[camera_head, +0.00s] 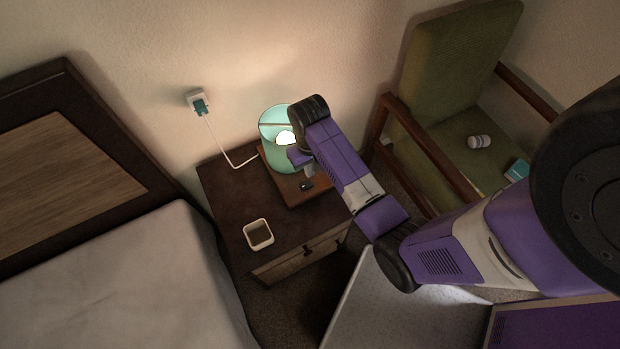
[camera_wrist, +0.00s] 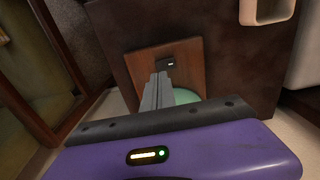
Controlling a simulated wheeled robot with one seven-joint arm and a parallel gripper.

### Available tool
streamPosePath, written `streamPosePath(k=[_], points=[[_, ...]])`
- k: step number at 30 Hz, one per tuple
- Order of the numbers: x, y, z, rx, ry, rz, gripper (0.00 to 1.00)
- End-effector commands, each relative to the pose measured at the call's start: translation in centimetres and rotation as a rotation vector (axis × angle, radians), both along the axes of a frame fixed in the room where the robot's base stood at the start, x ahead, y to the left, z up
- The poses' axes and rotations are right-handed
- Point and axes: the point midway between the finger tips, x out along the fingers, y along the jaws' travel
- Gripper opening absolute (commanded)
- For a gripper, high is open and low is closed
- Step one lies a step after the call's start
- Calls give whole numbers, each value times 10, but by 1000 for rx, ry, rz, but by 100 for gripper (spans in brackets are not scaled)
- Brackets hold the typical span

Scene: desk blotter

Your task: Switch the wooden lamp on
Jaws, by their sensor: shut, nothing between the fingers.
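The lamp has a teal shade (camera_head: 274,126) and a square wooden base (camera_head: 316,193) on the nightstand. The bulb inside the shade glows bright and the wall behind is lit. A small black switch (camera_head: 306,186) sits on the base; in the wrist view the switch (camera_wrist: 171,64) has a small light mark. My gripper (camera_head: 310,174) is shut and empty, above the base beside the shade. In the wrist view its fingertips (camera_wrist: 160,76) are close to the switch; I cannot tell if they touch it. Part of the shade is hidden behind my arm.
A small square cup (camera_head: 258,235) stands on the dark nightstand (camera_head: 225,195). A white cord runs from the wall plug (camera_head: 200,105) to the lamp. A bed (camera_head: 110,285) is at left, a green armchair (camera_head: 455,60) at right. The nightstand's front left is clear around the cup.

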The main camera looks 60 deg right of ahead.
Motion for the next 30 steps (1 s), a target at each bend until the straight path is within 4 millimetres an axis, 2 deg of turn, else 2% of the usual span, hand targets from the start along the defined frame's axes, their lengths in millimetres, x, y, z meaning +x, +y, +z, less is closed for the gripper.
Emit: streamPosePath(k=[1,6,12,26,30], points=[[-1,0,-11,2,3,-1,0],[-1,0,-39,1,2,-1,0],[-1,0,-60,1,1,0,0],[-1,0,-65,2,-2,-1,0],[-3,-2,-71,56,-33,-4,0]])
